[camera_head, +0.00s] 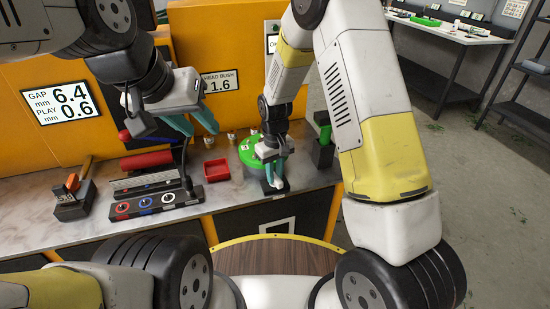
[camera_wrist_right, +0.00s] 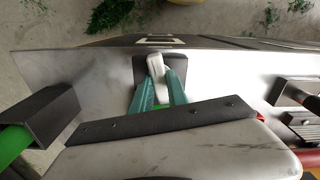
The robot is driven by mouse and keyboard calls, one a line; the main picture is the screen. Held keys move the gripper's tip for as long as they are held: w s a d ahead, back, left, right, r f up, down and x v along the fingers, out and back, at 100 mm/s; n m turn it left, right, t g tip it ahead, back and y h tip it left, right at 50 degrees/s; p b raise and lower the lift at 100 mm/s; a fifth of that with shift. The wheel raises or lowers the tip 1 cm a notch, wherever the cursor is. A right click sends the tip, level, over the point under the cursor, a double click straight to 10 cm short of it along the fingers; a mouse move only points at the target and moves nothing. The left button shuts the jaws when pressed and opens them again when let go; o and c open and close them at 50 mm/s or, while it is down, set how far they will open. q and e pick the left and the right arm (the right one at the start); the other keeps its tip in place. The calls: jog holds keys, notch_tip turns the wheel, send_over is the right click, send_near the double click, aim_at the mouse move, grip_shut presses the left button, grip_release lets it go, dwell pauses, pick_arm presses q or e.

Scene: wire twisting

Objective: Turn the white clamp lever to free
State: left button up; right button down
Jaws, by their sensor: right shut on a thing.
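The white clamp lever (camera_wrist_right: 154,64) stands on a small dark block (camera_wrist_right: 178,59) near the bench's front edge. In the head view the same block (camera_head: 276,188) shows under my right gripper (camera_head: 274,173), which mostly hides the lever. In the right wrist view my right gripper (camera_wrist_right: 160,84) points down, with its teal fingers on either side of the lever, shut on it. My left gripper (camera_head: 193,122) is raised over the back of the bench, its teal fingers apart with nothing visible between them.
A green round thing (camera_head: 247,151) sits just behind my right gripper. A red tray (camera_head: 216,170) and a black strip with coloured rings (camera_head: 157,203) lie to its left. A dark holder with a green handle (camera_head: 323,150) stands to its right.

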jog(key=n, duration=0.3)
jog(key=shift+n, duration=0.3)
jog(key=n, duration=0.3)
jog(key=shift+n, duration=0.3)
jog(key=n, duration=0.4)
jog(key=shift+n, duration=2)
jog(key=c, duration=1.3)
grip_release()
